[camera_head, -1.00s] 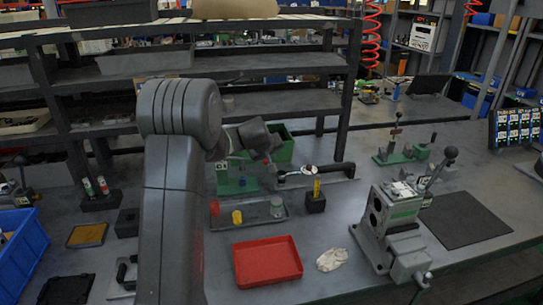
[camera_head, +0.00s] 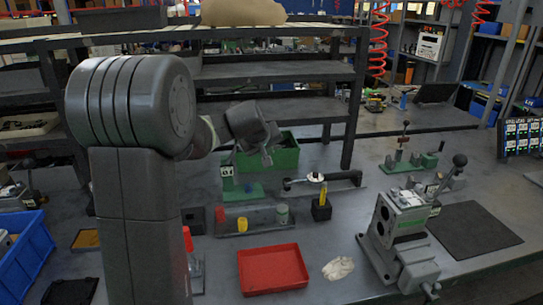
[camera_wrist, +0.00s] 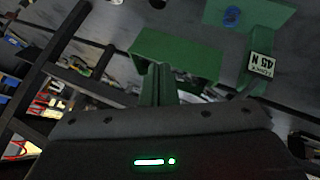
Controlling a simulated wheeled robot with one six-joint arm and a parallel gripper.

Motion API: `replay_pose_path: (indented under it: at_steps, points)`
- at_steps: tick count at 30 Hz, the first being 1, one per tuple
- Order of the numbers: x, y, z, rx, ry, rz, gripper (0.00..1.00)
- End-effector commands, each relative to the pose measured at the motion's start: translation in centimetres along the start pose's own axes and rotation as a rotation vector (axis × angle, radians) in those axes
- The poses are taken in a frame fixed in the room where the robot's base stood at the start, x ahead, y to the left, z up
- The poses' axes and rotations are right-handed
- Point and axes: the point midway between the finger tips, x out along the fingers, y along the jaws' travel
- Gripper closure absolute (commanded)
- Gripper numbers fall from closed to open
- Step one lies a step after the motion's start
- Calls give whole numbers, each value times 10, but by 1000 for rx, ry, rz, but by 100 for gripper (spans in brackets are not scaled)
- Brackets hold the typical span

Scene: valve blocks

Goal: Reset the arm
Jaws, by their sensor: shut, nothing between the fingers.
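My arm rises large at the left of the head view and its forearm reaches right over the bench. My gripper (camera_head: 267,160) hangs in the air, appearing in front of the green bin (camera_head: 287,154). In the wrist view my gripper's fingers (camera_wrist: 158,84) are together, with nothing held between them. A green fixture with a white label (camera_head: 243,190) stands on the bench below the gripper. Its label, reading 45 N, shows in the wrist view (camera_wrist: 262,66).
A grey tray (camera_head: 262,231) holds red, yellow and green pieces. A red tray (camera_head: 272,270) and a crumpled cloth (camera_head: 338,268) lie in front. A valve block (camera_head: 402,225) and dark mat (camera_head: 470,230) are at right. A blue bin (camera_head: 28,255) and shelves (camera_head: 270,72) bound the area.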

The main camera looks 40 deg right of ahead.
Motion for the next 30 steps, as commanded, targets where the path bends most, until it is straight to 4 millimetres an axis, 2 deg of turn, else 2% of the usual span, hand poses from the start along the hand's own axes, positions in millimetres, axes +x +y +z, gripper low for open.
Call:
replay_pose_path:
  at_steps: [6, 18, 23, 30]
  points:
    - [-12, 0, 0, 0, 0, 0, 100]
    - [-9, 0, 0, 0, -1, 0, 100]
    - [5, 0, 0, 1, -2, 0, 100]
    - [45, 0, 1, 0, -4, -1, 100]
